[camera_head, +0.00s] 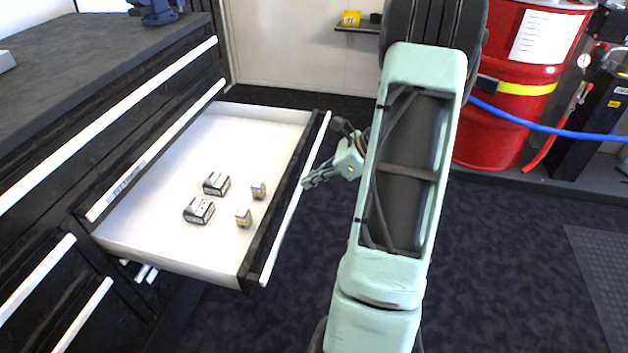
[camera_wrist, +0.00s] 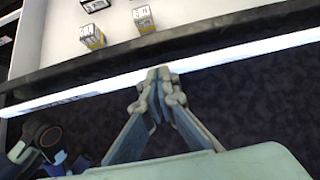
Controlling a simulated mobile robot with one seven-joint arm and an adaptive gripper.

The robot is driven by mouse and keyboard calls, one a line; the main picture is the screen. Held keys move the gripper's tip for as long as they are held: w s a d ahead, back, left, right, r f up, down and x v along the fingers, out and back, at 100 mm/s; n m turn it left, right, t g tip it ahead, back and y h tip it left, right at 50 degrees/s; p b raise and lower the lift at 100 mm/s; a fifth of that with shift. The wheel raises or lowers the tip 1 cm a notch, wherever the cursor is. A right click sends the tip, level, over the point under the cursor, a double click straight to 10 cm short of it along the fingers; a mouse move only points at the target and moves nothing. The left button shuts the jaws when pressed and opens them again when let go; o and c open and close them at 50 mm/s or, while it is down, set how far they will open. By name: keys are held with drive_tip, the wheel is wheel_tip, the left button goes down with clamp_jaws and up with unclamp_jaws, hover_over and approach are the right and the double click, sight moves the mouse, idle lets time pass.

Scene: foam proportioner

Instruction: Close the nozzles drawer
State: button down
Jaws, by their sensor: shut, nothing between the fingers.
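The open drawer (camera_head: 150,190) is pulled well out of the black cabinet, with a white inside and a black front carrying a long white handle strip (camera_head: 296,200). Several small boxed parts lie in it, including a grey one (camera_head: 199,210) and a yellow-banded one (camera_head: 243,218). My gripper (camera_head: 306,184) is shut and empty at the outer side of the drawer front, by the handle strip. In the wrist view the closed fingertips (camera_wrist: 159,74) overlap the edge of the white strip (camera_wrist: 90,88); I cannot tell if they touch it.
The black cabinet (camera_head: 60,70) has other closed drawers with white handles (camera_head: 35,268). A red drum (camera_head: 520,85) with a blue hose (camera_head: 545,128) stands at the back right. The dark floor (camera_head: 250,325) in front of the drawer is clear.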

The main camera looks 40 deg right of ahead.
drive_tip(key=w+a+p, duration=0.3)
drive_tip(key=w+a, duration=0.5)
drive_tip(key=w, duration=0.2)
drive_tip(key=w+a+p, duration=0.2)
drive_tip(key=w+a, duration=0.6)
drive_tip(key=w, duration=0.1)
drive_tip(key=w+a+p, duration=0.3)
drive_tip(key=w+a, duration=0.6)
drive_tip(key=w, duration=0.1)
drive_tip(key=shift+w+a+p, duration=0.1)
drive_tip(key=shift+w+p, duration=0.2)
